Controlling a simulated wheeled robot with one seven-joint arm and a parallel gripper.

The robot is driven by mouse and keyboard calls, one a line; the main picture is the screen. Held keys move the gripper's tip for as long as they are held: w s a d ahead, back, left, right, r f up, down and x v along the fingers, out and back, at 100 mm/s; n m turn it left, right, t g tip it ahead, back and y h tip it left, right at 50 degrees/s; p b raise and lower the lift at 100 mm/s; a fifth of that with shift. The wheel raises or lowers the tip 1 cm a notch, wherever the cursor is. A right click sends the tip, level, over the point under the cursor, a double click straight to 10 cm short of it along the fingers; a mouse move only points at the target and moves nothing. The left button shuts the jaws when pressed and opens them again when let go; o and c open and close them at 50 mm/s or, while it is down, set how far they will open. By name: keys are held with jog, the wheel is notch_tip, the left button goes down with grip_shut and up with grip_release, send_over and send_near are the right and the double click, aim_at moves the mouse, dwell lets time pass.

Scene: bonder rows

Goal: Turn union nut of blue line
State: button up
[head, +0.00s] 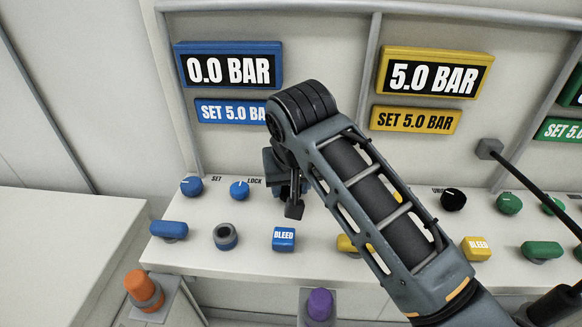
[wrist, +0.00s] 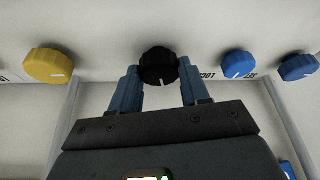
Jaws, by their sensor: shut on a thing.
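My gripper (wrist: 160,80) is shut on a black ribbed knob (wrist: 158,62), which I take to be the blue line's union nut, with one blue finger on each side of it. A white mark shows on the knob's face, low in the wrist view. In the head view my gripper (head: 293,190) is at the panel, right of the blue LOCK knob (head: 239,190). There my gripper and arm hide the held knob and its label. The blue display (head: 228,67) reads 0.0 BAR, above a blue SET 5.0 BAR plate (head: 233,111).
A blue SET knob (head: 192,186), blue lever (head: 169,230), grey-rimmed port (head: 225,237) and BLEED button (head: 284,239) sit nearby. My forearm covers part of the yellow line, whose display (head: 434,74) reads 5.0 BAR. A yellow knob (wrist: 49,65) is left of my gripper in the wrist view.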

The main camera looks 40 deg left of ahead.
jog(key=shift+r+m+t+h+p, duration=0.1)
jog(key=shift+m+t+h+p, duration=0.2)
jog(key=shift+m+p, duration=0.85)
jog(key=shift+m, duration=0.25)
jog(key=o, duration=1.1)
jog(key=shift+c, duration=0.2)
jog(key=v, duration=0.7)
jog(key=shift+s+r+b, duration=0.25)
jog(key=shift+r+b, duration=0.05)
